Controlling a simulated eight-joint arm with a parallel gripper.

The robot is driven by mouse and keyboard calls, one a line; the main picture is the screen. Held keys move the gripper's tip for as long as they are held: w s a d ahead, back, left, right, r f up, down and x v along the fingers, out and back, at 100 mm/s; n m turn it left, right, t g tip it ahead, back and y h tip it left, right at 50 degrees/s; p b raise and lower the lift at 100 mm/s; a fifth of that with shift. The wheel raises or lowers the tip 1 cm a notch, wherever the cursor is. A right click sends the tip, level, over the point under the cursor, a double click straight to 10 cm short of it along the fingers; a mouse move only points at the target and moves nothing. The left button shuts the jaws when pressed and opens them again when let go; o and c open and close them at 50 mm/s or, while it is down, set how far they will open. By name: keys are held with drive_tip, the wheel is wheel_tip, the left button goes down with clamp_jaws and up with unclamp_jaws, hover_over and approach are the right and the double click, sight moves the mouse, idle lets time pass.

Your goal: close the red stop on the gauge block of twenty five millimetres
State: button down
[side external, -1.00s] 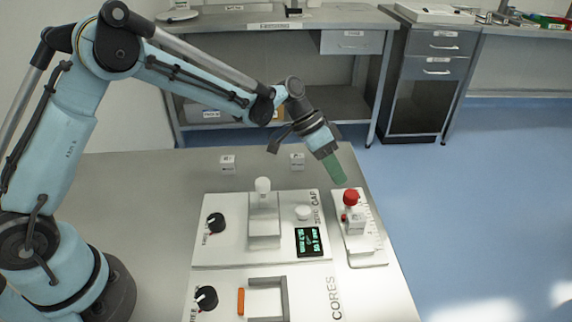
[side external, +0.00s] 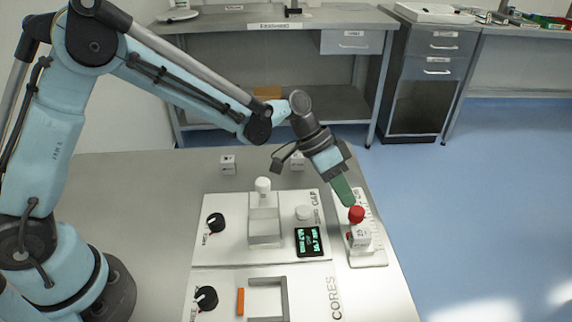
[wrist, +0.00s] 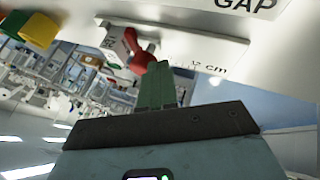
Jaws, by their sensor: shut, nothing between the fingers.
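The red stop (side external: 356,214) has a round red knob and stands on the pale ruled plate (side external: 374,259) at the right edge of the bench. A small white block (side external: 361,238) with dark marks, apparently the gauge block, is close in front of the knob on this plate. Any gap between stop and block cannot be made out. My gripper (side external: 348,204) is shut and empty, its green fingers pointing down just behind the knob. In the wrist view, the green fingers (wrist: 160,85) overlap the red knob (wrist: 141,61); contact is unclear. The white block (wrist: 118,43) is beyond.
Left of the plate is a panel (side external: 215,252) marked GAP, with a dial, a white-knobbed slide (side external: 263,185) and a green display (side external: 309,241). Two small white blocks (side external: 228,165) (side external: 298,161) stand behind it. A CORES panel (side external: 318,288) is in front.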

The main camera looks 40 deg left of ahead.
drive_tip(key=shift+w+a, duration=0.3)
drive_tip(key=shift+a, duration=0.15)
drive_tip(key=shift+w+a, duration=0.35)
drive_tip(key=shift+a, duration=0.25)
drive_tip(key=shift+w+a, duration=0.3)
drive_tip(key=shift+a, duration=0.25)
drive_tip(key=w+v, duration=0.1)
drive_tip(key=v, duration=0.8)
drive_tip(key=s+a+r+n+t+y, duration=0.1)
drive_tip(key=s+a+n+t+y, duration=0.2)
drive_tip(key=s, duration=0.6)
drive_tip(key=s+a+r+n+t+y, duration=0.1)
drive_tip(key=s+a+n+t+y, duration=0.2)
drive_tip(key=s+a, duration=0.5)
drive_tip(key=shift+s+a+r+n+y, duration=0.35)
drive_tip(key=shift+s+n+y, duration=0.1)
drive_tip(key=shift+n+y, duration=0.2)
drive_tip(key=shift+d, duration=0.1)
